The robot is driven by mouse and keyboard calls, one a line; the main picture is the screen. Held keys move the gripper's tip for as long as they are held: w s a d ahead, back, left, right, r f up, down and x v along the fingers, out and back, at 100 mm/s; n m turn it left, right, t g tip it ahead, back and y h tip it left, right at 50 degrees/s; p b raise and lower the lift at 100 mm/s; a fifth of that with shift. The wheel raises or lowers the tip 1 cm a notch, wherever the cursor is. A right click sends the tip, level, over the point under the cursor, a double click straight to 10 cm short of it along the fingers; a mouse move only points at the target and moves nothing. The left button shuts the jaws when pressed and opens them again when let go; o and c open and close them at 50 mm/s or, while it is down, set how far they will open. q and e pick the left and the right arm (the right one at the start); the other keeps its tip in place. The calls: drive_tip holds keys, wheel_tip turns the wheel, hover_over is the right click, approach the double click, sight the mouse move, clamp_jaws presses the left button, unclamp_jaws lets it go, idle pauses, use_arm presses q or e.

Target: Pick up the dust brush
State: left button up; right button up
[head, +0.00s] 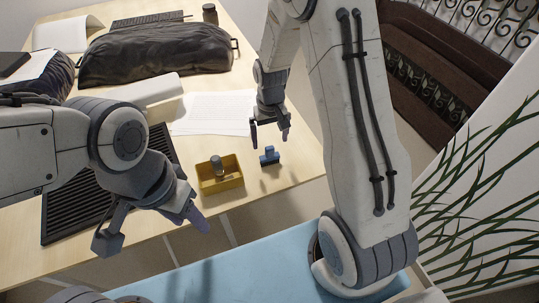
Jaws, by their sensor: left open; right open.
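A small blue object (269,156) with a raised top, possibly the dust brush, stands on the wooden table near its front right edge. It is too small to be sure what it is. My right gripper (269,136) is open, with its fingers pointing down, and appears just behind and above the blue object in the head view. No contact with it is visible. My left gripper (153,229) is open and empty at the table's front edge, in front of the black slatted grille (72,218).
A yellow tray (224,184) holding a small cylindrical item (216,164) stands left of the blue object. White paper (212,113) lies behind it. A dark bag (155,53), a keyboard (150,18) and a dark jar (210,14) are at the back.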

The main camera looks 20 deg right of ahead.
sight(270, 147)
drive_tip(key=shift+f, duration=0.8)
drive_tip(key=f, duration=0.1)
drive_tip(key=f+p, duration=0.1)
drive_tip(key=f, duration=0.2)
drive_tip(key=shift+s+a+f, duration=0.1)
drive_tip(key=shift+s+a, duration=0.1)
drive_tip(key=shift+s, duration=0.2)
drive_tip(key=shift+f, duration=0.5)
drive_tip(key=c, duration=1.2)
drive_tip(key=shift+w, duration=0.1)
drive_tip(key=shift+r, duration=0.55)
drive_tip(key=r, duration=0.2)
drive_tip(key=r+b, duration=0.1)
drive_tip(key=shift+s+d+r, duration=0.25)
drive_tip(key=shift+s+d, duration=0.05)
drive_tip(key=shift+d, duration=0.05)
drive_tip(key=s+d+r, duration=0.2)
drive_tip(key=s+d+r+b, duration=0.1)
drive_tip(key=s+d+r, duration=0.1)
drive_tip(key=s+d, duration=0.1)
drive_tip(key=s+d+r, duration=0.2)
drive_tip(key=shift+s+d+r, duration=0.2)
drive_tip(key=shift+d+r, duration=0.05)
drive_tip(key=shift+d, duration=0.15)
